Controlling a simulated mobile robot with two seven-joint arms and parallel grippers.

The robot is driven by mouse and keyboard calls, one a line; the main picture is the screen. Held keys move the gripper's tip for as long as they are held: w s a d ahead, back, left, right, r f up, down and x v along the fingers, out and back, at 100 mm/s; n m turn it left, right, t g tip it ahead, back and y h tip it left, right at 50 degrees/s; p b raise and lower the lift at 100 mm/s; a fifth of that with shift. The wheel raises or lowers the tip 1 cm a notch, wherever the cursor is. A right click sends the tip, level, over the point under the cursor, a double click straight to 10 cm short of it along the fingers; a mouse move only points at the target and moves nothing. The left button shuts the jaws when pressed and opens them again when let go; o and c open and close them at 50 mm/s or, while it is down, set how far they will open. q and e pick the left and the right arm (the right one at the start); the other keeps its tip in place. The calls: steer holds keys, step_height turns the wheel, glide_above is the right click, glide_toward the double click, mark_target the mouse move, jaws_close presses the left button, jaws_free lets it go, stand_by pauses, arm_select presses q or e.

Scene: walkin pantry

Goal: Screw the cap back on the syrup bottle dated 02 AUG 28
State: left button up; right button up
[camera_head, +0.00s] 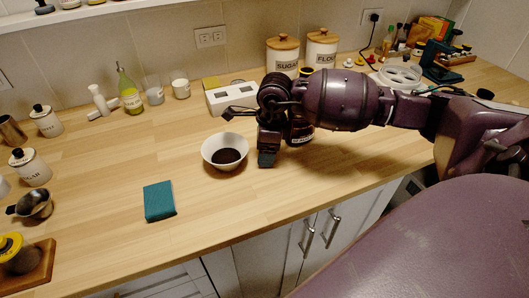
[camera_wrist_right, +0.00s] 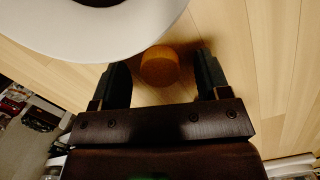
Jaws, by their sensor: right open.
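My right gripper (camera_head: 267,157) points down at the counter, just right of a white bowl. In the right wrist view its two fingers (camera_wrist_right: 161,82) are apart, with a round orange-brown cap-like piece (camera_wrist_right: 160,66) between them. I cannot tell whether the fingers touch it; the head view hides it behind the gripper. My left gripper is not in view.
The white bowl (camera_head: 211,145) holds something dark; its rim (camera_wrist_right: 80,45) is close to one finger. A teal cloth or sponge (camera_head: 159,201) lies in front. A yellow-capped jar (camera_head: 17,252) stands on a board at left. The front middle counter is mostly clear.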

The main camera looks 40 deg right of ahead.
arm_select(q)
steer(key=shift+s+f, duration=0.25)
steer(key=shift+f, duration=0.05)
arm_select(e)
steer(key=c, duration=1)
